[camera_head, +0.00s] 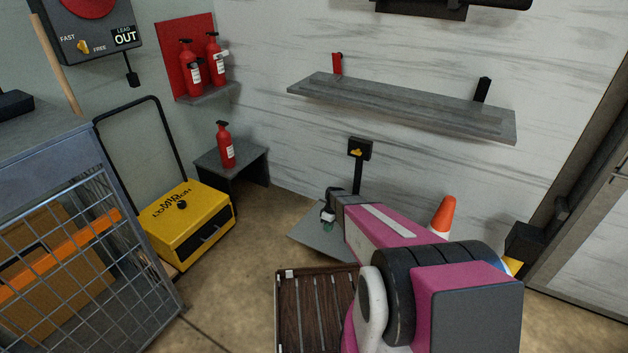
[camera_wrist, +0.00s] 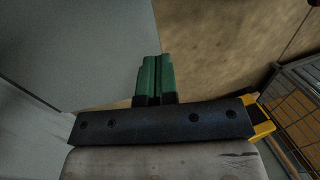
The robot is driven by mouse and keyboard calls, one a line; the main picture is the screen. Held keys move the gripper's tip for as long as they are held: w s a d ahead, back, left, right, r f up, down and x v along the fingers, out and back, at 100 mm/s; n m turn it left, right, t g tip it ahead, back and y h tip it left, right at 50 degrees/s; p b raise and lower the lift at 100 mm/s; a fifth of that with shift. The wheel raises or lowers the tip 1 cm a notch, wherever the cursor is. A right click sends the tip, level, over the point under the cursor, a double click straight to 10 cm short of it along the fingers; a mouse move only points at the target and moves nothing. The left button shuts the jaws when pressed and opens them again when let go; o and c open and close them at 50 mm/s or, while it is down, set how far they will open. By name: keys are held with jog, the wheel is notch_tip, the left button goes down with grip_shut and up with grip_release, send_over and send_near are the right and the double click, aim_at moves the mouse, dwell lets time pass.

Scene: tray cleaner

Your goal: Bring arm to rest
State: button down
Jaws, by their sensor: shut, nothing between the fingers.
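My arm, pink and black, reaches forward from the lower right in the head view. My gripper (camera_head: 328,220) is at its far end, above a grey floor plate. In the wrist view my gripper (camera_wrist: 157,80) shows two green fingers pressed together, with nothing between them. The fingers point out over the grey surface and the brown floor, touching nothing that I can see. Part of the floor and plate behind my arm is hidden.
A brown slatted tray (camera_head: 283,312) lies below my arm. A grey plate with a post (camera_head: 357,175) stands by the wall. An orange cone (camera_head: 443,215) is behind my arm. A yellow box cart (camera_head: 188,215) and wire cage (camera_head: 75,250) stand left. A grey shelf (camera_head: 400,105) hangs above.

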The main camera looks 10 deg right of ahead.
jog(key=s+r+m, duration=0.3)
jog(key=s+r, duration=0.3)
jog(key=r, duration=0.4)
jog(key=s+r+m+t+h, duration=0.1)
jog(key=s+r+m, duration=0.3)
jog(key=s+r, duration=0.3)
jog(key=s+d+r+m+t, duration=0.1)
jog(key=s+r+m, duration=0.2)
jog(key=r, duration=1.1)
jog(key=s, duration=0.3)
jog(key=shift+s+r+m+h, duration=0.35)
jog(key=shift+m+h, duration=0.05)
